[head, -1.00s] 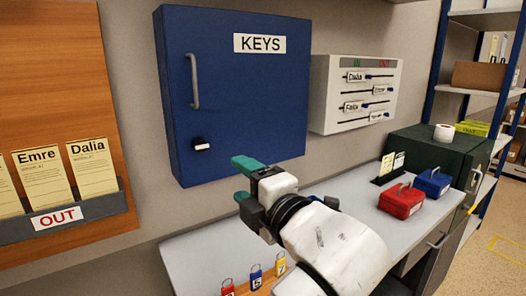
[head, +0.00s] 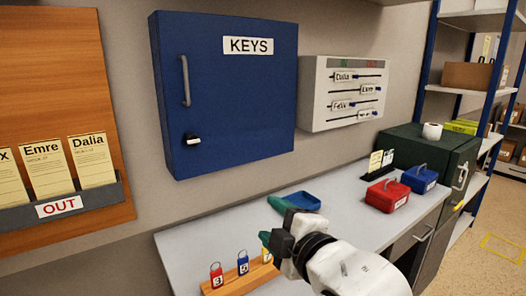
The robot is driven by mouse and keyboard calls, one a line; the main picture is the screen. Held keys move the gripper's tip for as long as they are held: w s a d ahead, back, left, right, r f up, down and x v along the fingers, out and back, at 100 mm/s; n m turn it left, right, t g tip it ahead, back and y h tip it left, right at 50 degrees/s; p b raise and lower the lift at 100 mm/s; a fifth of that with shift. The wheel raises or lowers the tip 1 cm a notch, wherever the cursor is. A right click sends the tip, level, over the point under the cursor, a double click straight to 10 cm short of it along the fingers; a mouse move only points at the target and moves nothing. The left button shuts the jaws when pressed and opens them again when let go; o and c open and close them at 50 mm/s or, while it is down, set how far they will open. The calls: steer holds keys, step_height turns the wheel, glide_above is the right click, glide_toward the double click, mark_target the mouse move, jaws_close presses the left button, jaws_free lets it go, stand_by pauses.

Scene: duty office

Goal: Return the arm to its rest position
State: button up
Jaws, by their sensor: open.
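My gripper (head: 273,222) is in the lower middle of the head view, at the end of my white arm that comes in from the bottom right. Its two teal fingertips point left and stand apart, with nothing seen between them. It is above the grey desk (head: 345,215), below the shut blue KEYS cabinet (head: 225,100). The lower finger overlaps the yellow tag on the wooden stand in the picture. I cannot tell whether they touch.
A blue tray (head: 303,200) lies behind my gripper. A wooden stand (head: 235,281) holds red (head: 217,276), blue (head: 243,263) and yellow tags. Red (head: 387,196) and blue (head: 419,179) boxes stand at right, beside a dark green cabinet (head: 420,147). The desk's middle right is clear.

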steer(key=s+d+f+m+g+h, duration=0.2)
steer(key=s+d+f+m, duration=0.2)
steer(key=f, duration=0.4)
steer(key=s+d+f+m+g+h, duration=0.1)
steer(key=s+d+f+m+g, duration=0.2)
steer(key=f, duration=0.5)
steer(key=s+d+f+m+g+h, duration=0.1)
steer(key=s+d+f+m+h, duration=0.1)
steer(key=s+d+f+m, duration=0.35)
steer(key=s+d+f+m+g, duration=0.2)
steer(key=s+d+f, duration=0.2)
steer(key=s, duration=0.4)
steer(key=s+d+f+m+g+h, duration=0.1)
steer(key=s+d+f+m+g, duration=0.1)
steer(key=s+f, duration=0.4)
steer(key=s+d+f+m+g+h, duration=0.1)
steer(key=s+d+f+m+g, duration=0.2)
steer(key=s+d+f, duration=0.3)
steer(key=s, duration=0.3)
steer(key=shift+s+d, duration=0.35)
steer(key=shift+s, duration=0.05)
steer(key=shift+f, duration=0.1)
